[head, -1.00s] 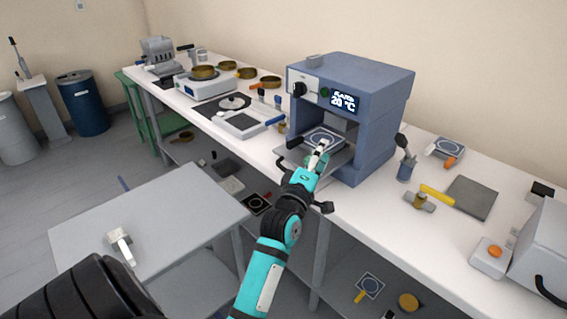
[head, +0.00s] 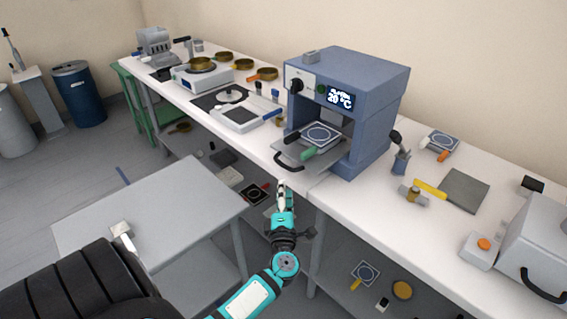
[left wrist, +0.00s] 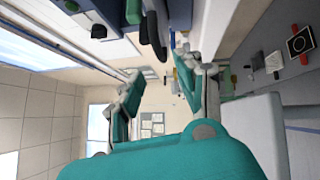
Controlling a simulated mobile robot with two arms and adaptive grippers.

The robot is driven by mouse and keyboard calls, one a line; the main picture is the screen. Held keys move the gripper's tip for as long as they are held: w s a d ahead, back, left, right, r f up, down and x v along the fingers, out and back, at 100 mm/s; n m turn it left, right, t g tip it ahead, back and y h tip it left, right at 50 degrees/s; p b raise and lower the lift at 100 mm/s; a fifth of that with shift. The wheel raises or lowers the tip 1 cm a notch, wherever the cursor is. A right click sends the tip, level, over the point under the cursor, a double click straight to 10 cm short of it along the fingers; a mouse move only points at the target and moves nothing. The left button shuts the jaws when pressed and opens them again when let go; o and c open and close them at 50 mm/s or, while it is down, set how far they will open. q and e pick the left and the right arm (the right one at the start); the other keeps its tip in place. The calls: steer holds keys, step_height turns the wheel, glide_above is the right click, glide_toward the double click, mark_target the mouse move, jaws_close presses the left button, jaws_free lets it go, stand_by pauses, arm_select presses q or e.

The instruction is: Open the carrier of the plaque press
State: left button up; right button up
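The plaque press (head: 380,90) is a blue-grey cabinet on the white bench, with a dial and a display reading 20 °C. Its carrier (head: 327,158) sticks out at the front, with a curved black handle (head: 288,163) at its front edge. A dark square plate with a pale ring (head: 321,133) and a green grip (head: 308,154) lies on the carrier. My left gripper (head: 282,187) is below and in front of the handle, apart from it and empty. In the left wrist view its fingers (left wrist: 162,68) are spread. My right gripper is not in view.
The white bench (head: 325,187) has a hotplate (head: 208,80) and several pans left of the press. A grey plate (head: 464,191) and a grey box (head: 535,245) are to its right. A lower grey table (head: 150,205) stands at the left front.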

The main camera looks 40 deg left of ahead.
mark_target(283, 165)
arm_select(q)
steer(key=x, duration=1)
steer(key=shift+w+a+p, duration=0.15)
steer(key=shift+p, duration=0.15)
jaws_close()
